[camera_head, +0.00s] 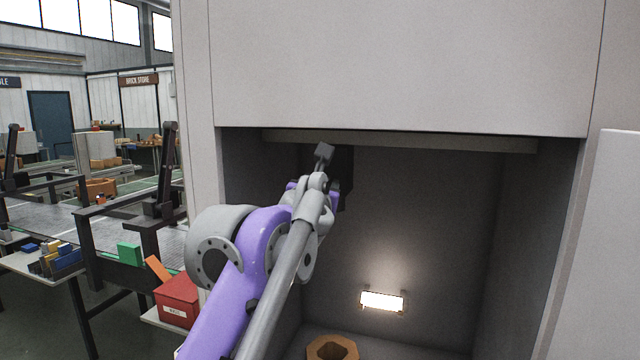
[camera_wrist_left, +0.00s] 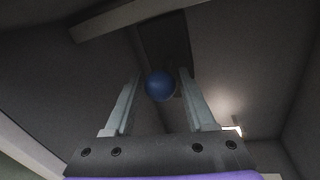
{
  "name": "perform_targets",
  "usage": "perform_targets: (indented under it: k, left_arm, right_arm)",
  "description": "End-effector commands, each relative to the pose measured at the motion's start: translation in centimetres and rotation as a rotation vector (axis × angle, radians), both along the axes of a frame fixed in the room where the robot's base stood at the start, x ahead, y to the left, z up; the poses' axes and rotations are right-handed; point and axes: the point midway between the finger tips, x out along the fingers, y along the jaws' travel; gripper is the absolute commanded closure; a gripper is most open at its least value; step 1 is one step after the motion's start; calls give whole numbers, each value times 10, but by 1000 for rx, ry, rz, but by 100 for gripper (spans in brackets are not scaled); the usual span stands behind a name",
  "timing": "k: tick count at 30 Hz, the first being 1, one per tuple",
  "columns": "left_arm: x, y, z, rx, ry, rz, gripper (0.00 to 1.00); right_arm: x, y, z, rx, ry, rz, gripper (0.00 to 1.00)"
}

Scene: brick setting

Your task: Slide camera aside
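A dark block (camera_head: 345,170), probably the camera, hangs below a pale rail (camera_head: 410,143) inside the open cabinet. In the left wrist view a dark upright shape (camera_wrist_left: 165,40) is seen with a round blue knob or ball (camera_wrist_left: 160,85) in front of it. My left gripper (camera_wrist_left: 160,78) is open, with a finger on each side of the blue ball and a visible gap to both. I cannot tell how deep the ball sits between the fingers. In the head view my own arm hides most of this gripper and the ball. My right gripper is not in view.
A lit lamp (camera_head: 382,301) is on the cabinet's back wall. An orange-brown ring-shaped piece (camera_head: 332,348) stands on the floor below. A red box (camera_head: 177,300) stands outside at left.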

Motion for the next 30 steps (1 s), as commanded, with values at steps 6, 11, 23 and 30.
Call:
perform_targets:
  k: [6,11,23,30]
  left_arm:
    - [0,0,0,0,0,0,86]
    - [0,0,0,0,0,0,100]
    - [0,0,0,0,0,0,100]
    - [0,0,0,0,0,0,100]
  right_arm:
    - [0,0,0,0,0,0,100]
    - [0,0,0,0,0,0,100]
    - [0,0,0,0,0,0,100]
    - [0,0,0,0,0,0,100]
